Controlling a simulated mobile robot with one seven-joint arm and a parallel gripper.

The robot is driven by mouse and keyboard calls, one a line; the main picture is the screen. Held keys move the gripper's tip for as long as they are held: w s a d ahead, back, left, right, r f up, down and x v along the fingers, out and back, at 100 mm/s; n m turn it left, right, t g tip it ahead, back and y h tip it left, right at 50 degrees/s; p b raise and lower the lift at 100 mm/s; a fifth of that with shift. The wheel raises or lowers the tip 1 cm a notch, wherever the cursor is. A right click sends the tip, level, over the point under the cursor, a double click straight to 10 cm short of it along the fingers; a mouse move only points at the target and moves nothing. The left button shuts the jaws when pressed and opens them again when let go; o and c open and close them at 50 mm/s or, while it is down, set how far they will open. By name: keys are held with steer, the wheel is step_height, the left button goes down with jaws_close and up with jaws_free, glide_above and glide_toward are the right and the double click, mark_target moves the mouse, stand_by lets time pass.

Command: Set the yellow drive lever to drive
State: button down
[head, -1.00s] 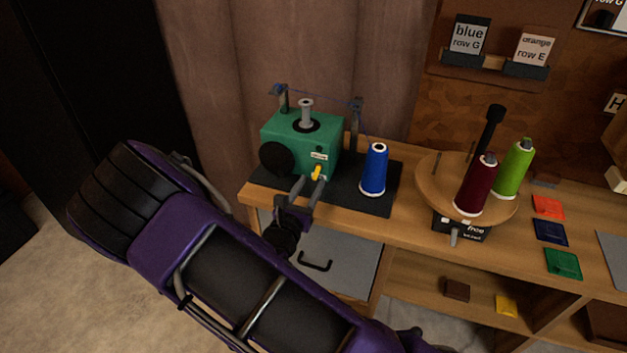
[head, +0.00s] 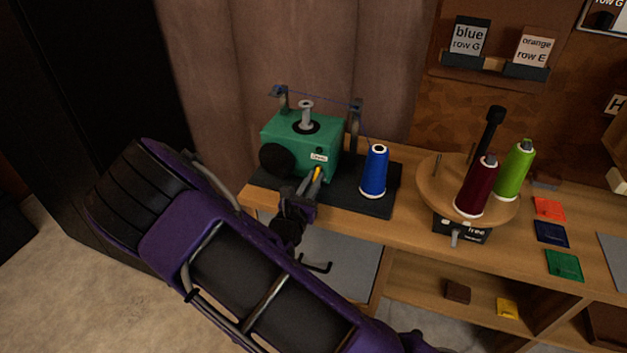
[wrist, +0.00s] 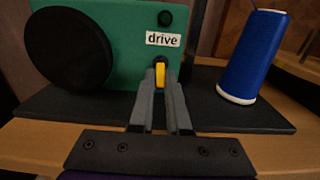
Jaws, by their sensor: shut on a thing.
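The green machine (head: 292,136) stands on a dark mat at the left of the wooden bench. The yellow drive lever (wrist: 160,74) sticks out of its front face, just below a white label (wrist: 163,39) that reads "drive". My gripper (wrist: 161,84) is shut on the yellow lever, with a grey finger on each side of it. In the head view my gripper (head: 314,180) reaches the machine's front and only a bit of yellow shows between the fingers. The lever's lower part is hidden by the fingers.
A blue thread cone (head: 374,171) stands on the mat (head: 372,204) close right of my gripper. Further right are a round wooden turntable (head: 436,170) with dark red and green cones, and several coloured patches. A grey drawer front lies below the bench edge.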

mark_target(317, 171)
steer(key=shift+r+p, duration=0.2)
steer(key=shift+p, duration=0.1)
steer(key=r+g+p, duration=0.1)
steer(key=p, duration=0.2)
steer(key=shift+s+y, duration=0.1)
steer(key=shift+y, duration=0.2)
steer(key=r+g+p, duration=0.1)
steer(key=g+p, duration=0.1)
steer(key=p, duration=0.2)
steer(key=shift+y+p, duration=0.3)
steer(key=shift+y, duration=0.1)
steer(key=g+p, duration=0.1)
steer(key=g+y+p, duration=0.1)
steer(key=shift+w+r+g, duration=0.2)
steer(key=shift+r+g, duration=0.1)
steer(key=shift+g, duration=0.1)
steer(key=shift+w+r+g+y, duration=0.15)
steer(key=shift+g+y, duration=0.45)
steer(key=shift+g, duration=0.8)
steer(key=shift+r+g, duration=0.15)
steer(key=shift+g, duration=0.25)
steer(key=c, duration=0.9)
jaws_free()
steer(key=shift+d, duration=0.1)
